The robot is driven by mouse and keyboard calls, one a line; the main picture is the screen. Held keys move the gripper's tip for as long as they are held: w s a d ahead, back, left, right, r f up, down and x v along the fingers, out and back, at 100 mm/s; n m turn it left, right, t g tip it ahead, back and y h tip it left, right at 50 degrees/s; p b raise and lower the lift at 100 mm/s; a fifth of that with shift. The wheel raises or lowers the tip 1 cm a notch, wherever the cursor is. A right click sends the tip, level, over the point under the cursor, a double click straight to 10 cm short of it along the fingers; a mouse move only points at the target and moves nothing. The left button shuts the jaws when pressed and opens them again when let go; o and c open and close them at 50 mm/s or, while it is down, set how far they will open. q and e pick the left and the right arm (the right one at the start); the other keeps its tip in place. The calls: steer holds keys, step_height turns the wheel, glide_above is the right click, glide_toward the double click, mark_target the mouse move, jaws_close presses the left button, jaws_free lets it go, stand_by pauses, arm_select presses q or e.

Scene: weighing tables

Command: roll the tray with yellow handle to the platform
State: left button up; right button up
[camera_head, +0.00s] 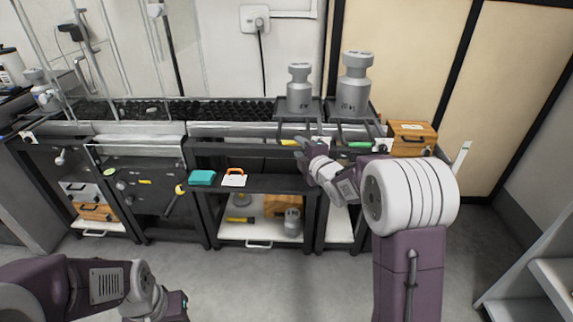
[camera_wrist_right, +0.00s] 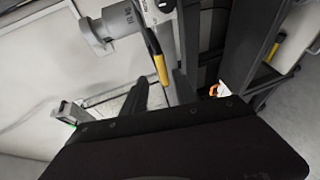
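The tray with the yellow handle (camera_head: 290,142) stands on the dark bench and carries a smaller grey weight (camera_head: 299,88). Its yellow handle also shows in the right wrist view (camera_wrist_right: 160,70). My right gripper (camera_head: 301,154) is at the bench's front edge, close to this handle. In the right wrist view its dark fingers (camera_wrist_right: 163,92) are apart, with the handle just beyond the gap; contact cannot be told. My left gripper (camera_head: 178,306) is low at the lower left, and its fingers are not clear. I cannot tell which surface is the platform; a black roller strip (camera_head: 150,110) runs left of the tray.
A second tray with a green handle (camera_head: 358,144) and a larger weight (camera_head: 355,85) stands close on the right. A wooden box (camera_head: 412,138) is beyond it. A teal block (camera_head: 202,177) and an orange-handled item (camera_head: 234,178) lie on the lower shelf. The floor in front is clear.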

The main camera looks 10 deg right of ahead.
mark_target(295, 144)
arm_select(q)
steer(key=shift+f, duration=0.2)
arm_select(e)
steer(key=shift+d+f, duration=0.15)
steer(key=shift+f, duration=0.1)
